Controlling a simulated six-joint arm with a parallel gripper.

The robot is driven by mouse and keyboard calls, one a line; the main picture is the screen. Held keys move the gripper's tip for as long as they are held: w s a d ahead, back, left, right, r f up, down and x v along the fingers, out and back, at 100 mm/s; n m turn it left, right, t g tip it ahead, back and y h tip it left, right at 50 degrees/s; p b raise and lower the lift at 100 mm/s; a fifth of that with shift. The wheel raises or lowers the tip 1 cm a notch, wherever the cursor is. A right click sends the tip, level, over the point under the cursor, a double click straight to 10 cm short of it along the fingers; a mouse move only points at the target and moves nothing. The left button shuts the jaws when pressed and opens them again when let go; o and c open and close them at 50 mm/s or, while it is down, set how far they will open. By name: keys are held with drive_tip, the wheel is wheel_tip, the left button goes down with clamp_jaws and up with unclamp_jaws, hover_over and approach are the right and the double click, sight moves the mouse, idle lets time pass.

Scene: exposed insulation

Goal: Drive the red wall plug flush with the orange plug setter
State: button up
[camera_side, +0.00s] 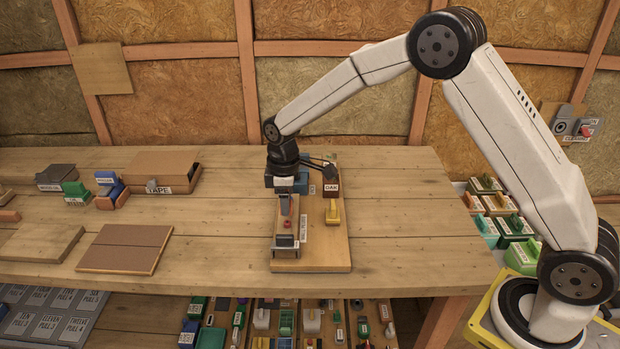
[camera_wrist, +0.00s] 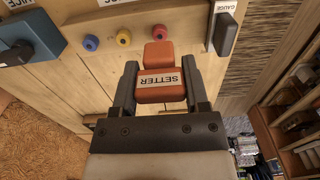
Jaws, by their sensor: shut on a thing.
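My gripper (camera_wrist: 160,95) is shut on the orange plug setter (camera_wrist: 160,86), with a finger on each side of its block marked SETTER. The setter's narrower end (camera_wrist: 158,54) points toward the pale wooden board. The red wall plug (camera_wrist: 157,31) sticks up from the board just beyond that end in the wrist view. I cannot tell whether they touch. The red plug also shows in the side view (camera_side: 288,225), in front of and below my gripper (camera_side: 285,207). In the side view the setter is hard to make out between the fingers.
A blue plug (camera_wrist: 91,43) and a yellow plug (camera_wrist: 124,36) stand in line with the red one. A blue vice-like block (camera_wrist: 32,40) and a dark gauge (camera_wrist: 227,32) flank the row. A yellow tool (camera_side: 333,212) stands on the board's right.

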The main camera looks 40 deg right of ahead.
drive_tip(key=shift+f, duration=1)
drive_tip(key=shift+f, duration=1.3)
idle(3.9)
drive_tip(key=shift+r, duration=0.15)
drive_tip(key=shift+r, duration=3.45)
